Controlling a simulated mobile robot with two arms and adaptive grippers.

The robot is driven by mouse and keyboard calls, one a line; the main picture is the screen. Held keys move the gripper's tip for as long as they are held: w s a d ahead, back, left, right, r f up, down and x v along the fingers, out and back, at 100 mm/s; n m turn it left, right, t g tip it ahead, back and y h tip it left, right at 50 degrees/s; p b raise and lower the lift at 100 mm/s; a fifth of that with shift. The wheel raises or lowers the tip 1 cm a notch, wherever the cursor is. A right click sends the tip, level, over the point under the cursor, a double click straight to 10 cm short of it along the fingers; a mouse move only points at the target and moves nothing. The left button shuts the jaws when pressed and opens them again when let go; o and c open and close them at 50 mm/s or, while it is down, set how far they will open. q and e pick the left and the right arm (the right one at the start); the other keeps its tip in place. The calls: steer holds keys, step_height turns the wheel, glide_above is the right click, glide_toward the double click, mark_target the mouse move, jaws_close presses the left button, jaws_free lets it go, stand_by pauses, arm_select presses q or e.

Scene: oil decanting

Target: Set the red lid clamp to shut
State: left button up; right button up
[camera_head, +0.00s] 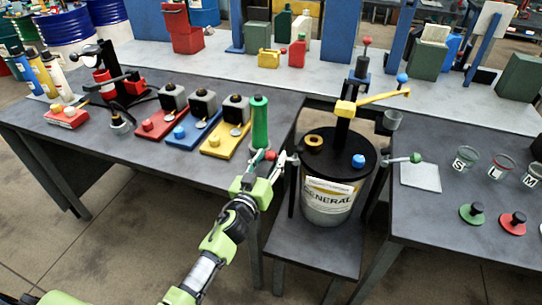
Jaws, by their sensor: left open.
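The red lid clamp's red knob (270,155) shows at the left side of the drum (325,208) labelled GENERAL, on a short arm sticking out to the left. My left gripper (262,162) is open, with its fingertips right at the red knob. I cannot tell whether they touch it. The black lid (335,146) sits on the drum, with a yellow ring, a blue knob and a pump with a yellow handle (375,101) on it. A green-knobbed clamp (414,158) sticks out on the drum's right side. My right gripper is not in view.
A green bottle (260,122) stands on the left table just behind my left gripper. Red, blue and yellow bases (216,145) with grey blocks stand farther left. Glass jars (465,158) and round lids (472,213) are on the right table. The drum stands on a low stand (335,254) between the tables.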

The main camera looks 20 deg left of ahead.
arm_select(q)
steer(key=shift+w, duration=0.5)
